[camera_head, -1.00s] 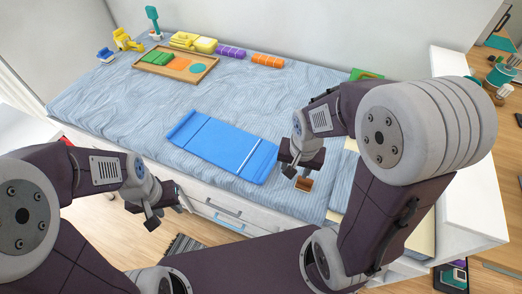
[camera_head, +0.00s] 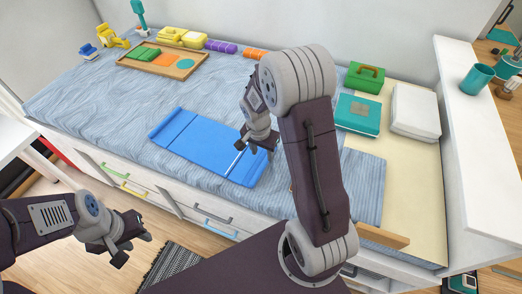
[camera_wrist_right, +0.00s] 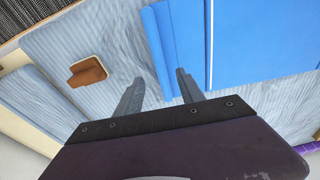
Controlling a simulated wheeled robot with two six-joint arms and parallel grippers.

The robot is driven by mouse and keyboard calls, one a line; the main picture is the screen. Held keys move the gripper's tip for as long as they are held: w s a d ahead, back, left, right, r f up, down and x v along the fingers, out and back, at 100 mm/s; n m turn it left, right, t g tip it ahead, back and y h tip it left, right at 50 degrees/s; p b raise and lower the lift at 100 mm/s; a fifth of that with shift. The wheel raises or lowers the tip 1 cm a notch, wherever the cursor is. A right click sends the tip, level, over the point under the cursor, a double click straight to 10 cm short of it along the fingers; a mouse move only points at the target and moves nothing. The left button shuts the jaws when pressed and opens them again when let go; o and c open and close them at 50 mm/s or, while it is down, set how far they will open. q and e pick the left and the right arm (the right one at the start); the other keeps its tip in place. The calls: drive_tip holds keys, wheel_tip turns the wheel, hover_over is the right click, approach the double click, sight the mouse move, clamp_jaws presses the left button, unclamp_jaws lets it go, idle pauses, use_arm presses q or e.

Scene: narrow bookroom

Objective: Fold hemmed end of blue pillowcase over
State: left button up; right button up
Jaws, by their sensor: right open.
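The blue pillowcase (camera_head: 195,138) lies flat on the bed in the head view, with a thin white line across it near its right end. In the right wrist view the pillowcase (camera_wrist_right: 255,45) fills the upper right, with the white line and a creased end band. My right gripper (camera_head: 254,148) is over that right end, open and empty. In the right wrist view one finger of the gripper (camera_wrist_right: 158,92) overlaps the pillowcase's edge and the other is over the bedspread; contact cannot be told. My left gripper (camera_head: 132,248) is open and empty, off the bed's front.
A wooden tray (camera_head: 128,66) with green and orange pieces sits at the back left, near yellow folded cloths (camera_head: 182,37) and purple rolls. A brown block (camera_wrist_right: 88,72) lies on the bedspread near my right gripper.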

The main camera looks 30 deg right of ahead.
sight(264, 163)
drive_tip(key=f, duration=0.4)
drive_tip(key=d+f+b, duration=0.1)
drive_tip(key=f, duration=0.2)
drive_tip(key=shift+w+f, duration=0.1)
drive_tip(key=shift+w, duration=0.25)
clamp_jaws()
